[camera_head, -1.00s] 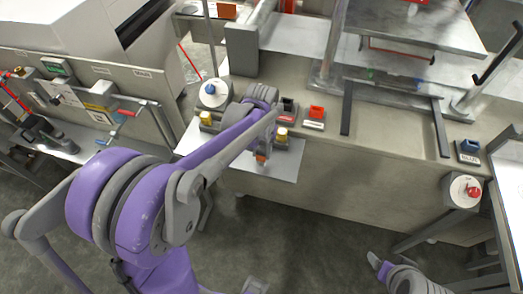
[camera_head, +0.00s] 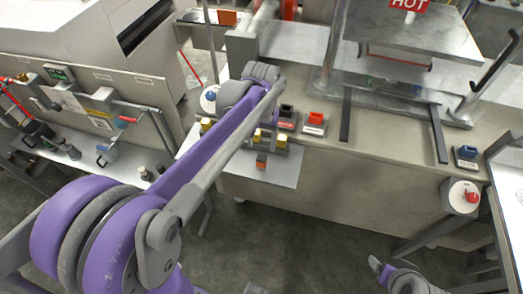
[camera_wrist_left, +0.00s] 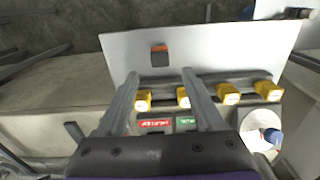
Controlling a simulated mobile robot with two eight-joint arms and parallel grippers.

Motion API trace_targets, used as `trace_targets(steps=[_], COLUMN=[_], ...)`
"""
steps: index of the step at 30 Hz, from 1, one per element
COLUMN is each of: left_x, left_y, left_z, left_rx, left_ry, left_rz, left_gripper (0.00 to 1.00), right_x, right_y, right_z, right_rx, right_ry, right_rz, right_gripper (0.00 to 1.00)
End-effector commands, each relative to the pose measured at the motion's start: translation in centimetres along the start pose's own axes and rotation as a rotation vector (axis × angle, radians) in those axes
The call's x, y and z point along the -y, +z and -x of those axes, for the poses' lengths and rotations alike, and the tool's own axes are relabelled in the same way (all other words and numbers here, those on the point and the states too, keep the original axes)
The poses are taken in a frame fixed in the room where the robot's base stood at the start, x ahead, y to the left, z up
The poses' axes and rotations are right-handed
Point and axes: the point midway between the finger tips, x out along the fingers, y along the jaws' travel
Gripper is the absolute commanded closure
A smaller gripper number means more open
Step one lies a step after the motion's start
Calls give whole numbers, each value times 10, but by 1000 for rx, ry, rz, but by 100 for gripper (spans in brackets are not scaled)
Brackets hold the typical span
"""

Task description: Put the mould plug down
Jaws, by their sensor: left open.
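The mould plug appears to be the small orange-and-dark block (camera_head: 261,160) lying on the pale metal plate (camera_head: 285,177), near the plate's middle. It also shows in the left wrist view (camera_wrist_left: 159,55), just beyond the fingertips and between their lines. My left gripper (camera_wrist_left: 160,74) is open with nothing between its fingers, apart from the block.
Several yellow blocks (camera_wrist_left: 228,94) stand in a row along the plate's bench side. Black (camera_head: 287,112) and red (camera_head: 315,119) switches sit behind. A press with a HOT sign (camera_head: 408,4) stands at the back right. The plate is clear beside the block.

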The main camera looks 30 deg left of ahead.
Motion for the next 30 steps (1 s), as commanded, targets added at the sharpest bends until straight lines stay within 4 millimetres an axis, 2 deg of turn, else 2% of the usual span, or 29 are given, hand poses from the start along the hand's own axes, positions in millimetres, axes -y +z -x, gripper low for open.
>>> trace_targets(steps=[1,6,10,13,17,21,24,27,30], left_x=[0,0,-2,-7,-17,-24,-28,-30,-30], left_y=[0,0,6,23,64,109,134,151,160], left_z=[11,32,38,36,24,1,-16,-30,-38], left_rx=[0,0,-13,-58,-166,-297,-376,-434,-466], left_ry=[0,0,1,5,15,30,41,50,55], left_rz=[0,0,-7,-32,-86,-150,-187,-213,-227], left_gripper=[31,31,31,31,31,31,31,31,31], right_x=[0,0,0,0,0,0,0,0,0], right_y=[-1,-3,-3,-3,-3,-3,-3,-3,-3], right_z=[1,3,3,3,3,3,3,3,3], right_rx=[-1,-2,-3,-3,-2,-2,-2,-3,-3], right_ry=[0,0,0,0,0,0,0,0,0], right_rz=[0,0,0,0,0,0,0,0,0], right_gripper=[24,24,24,24,24,24,24,24,24])
